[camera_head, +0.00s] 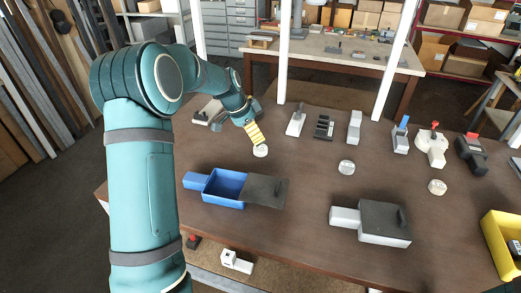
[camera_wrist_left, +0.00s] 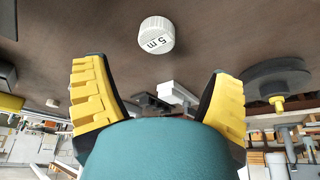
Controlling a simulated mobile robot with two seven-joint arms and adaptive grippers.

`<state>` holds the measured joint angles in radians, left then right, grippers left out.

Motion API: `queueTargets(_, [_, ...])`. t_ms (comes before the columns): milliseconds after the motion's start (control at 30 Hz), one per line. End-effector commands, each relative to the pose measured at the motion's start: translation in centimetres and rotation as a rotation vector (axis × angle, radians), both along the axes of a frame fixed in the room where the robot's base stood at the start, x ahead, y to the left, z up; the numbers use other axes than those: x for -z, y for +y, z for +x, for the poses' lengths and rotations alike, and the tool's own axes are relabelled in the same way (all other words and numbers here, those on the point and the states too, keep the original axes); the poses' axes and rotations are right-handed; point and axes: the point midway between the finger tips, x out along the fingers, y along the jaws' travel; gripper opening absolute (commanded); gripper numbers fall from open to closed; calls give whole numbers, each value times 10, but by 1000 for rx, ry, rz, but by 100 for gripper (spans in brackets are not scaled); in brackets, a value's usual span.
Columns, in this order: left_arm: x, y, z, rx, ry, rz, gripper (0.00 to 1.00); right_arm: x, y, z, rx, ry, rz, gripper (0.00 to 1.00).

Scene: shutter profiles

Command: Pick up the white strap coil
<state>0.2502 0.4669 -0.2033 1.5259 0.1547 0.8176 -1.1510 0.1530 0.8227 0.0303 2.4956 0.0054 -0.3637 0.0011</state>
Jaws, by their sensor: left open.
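A white strap coil (camera_head: 261,151) lies on the brown table just beyond the yellow fingers of my left gripper (camera_head: 254,135). In the left wrist view the coil (camera_wrist_left: 156,35) carries a "5 m" label and sits ahead of the gap between the open fingers (camera_wrist_left: 156,68). The fingers look apart from it and hold nothing. Two similar white coils, one in the middle (camera_head: 347,167) and one farther right (camera_head: 437,187), lie on the table. My right gripper is not in view.
A blue box with a dark lid (camera_head: 222,187) lies in front of the coil. A white box with a dark lid (camera_head: 383,222) and a yellow crate (camera_head: 502,245) are to the right. Several fittings, including a white one (camera_head: 296,122), line the table's back. Bare table surrounds the coil.

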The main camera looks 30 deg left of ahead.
Motion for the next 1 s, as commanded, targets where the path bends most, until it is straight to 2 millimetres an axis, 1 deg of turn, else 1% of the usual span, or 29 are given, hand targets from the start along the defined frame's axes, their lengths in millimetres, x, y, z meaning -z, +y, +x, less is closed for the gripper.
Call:
queueTargets(33, [8, -2, 2, 1, 3, 0, 84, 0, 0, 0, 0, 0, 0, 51])
queueTargets(100, [15, -4, 5, 0, 1, 0, 84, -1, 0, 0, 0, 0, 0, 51])
queueTargets(267, [24, -6, 8, 0, 1, -1, 84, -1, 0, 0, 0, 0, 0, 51])
queueTargets(367, [32, -9, 9, 1, 1, 0, 84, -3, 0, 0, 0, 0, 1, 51])
queueTargets(500, [52, -16, 10, 1, 2, -2, 84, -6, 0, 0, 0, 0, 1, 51])
queueTargets(633, [66, -19, 15, 0, 1, 1, 84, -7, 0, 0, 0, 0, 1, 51])
queueTargets(733, [71, -19, 17, 0, -1, 1, 84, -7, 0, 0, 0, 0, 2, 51])
queueTargets(967, [72, -19, 18, -1, -1, 2, 84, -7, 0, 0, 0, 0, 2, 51])
queueTargets(1000, [72, -19, 18, -1, -1, 2, 70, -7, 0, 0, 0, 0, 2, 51])
